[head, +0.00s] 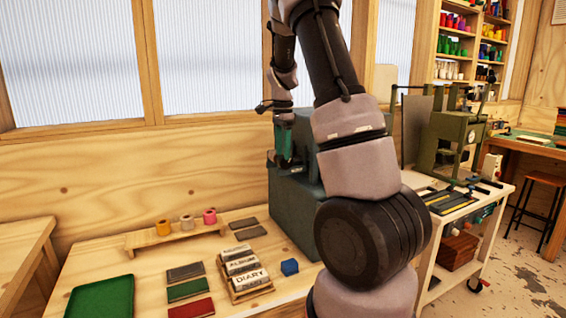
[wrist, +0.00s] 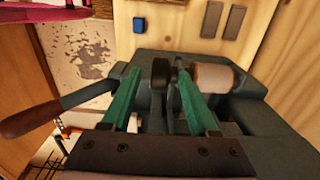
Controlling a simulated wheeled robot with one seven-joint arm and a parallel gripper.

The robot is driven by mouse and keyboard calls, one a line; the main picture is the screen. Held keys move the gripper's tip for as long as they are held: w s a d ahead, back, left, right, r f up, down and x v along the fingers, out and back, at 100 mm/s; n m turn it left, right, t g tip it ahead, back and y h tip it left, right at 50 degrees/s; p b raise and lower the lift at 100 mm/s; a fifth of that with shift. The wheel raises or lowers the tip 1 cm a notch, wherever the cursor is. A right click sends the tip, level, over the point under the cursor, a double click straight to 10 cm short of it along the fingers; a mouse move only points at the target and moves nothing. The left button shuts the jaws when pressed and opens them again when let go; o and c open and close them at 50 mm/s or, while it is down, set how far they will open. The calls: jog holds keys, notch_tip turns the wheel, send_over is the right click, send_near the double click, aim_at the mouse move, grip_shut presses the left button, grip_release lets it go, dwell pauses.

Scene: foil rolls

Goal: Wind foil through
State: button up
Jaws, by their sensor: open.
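The dark grey-green machine (head: 290,215) stands on the bench, partly hidden behind my arm in the head view. In the wrist view its body (wrist: 265,140) lies below my gripper (wrist: 160,74). A beige foil roll (wrist: 212,77) is mounted on the machine, just right of my right finger. A dark round knob (wrist: 160,72) shows between my two green fingertips. The fingers are apart, and I cannot tell whether either touches the knob. In the head view my gripper (head: 284,158) is at the machine's upper part. A lever with a brown wooden grip (wrist: 30,118) sticks out left.
A blue block (head: 289,267), a type tray (head: 245,275), coloured slabs (head: 188,289) and a green tray (head: 100,297) lie on the bench.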

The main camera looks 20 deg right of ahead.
aim_at(283, 161)
jog(key=shift+f, duration=2.15)
grip_shut()
jog(key=shift+d+y, duration=0.3)
jog(key=shift+y, duration=0.8)
jog(key=shift+a+r+y, duration=0.1)
jog(key=shift+r+y, duration=0.1)
jog(key=shift+y, duration=1)
grip_release()
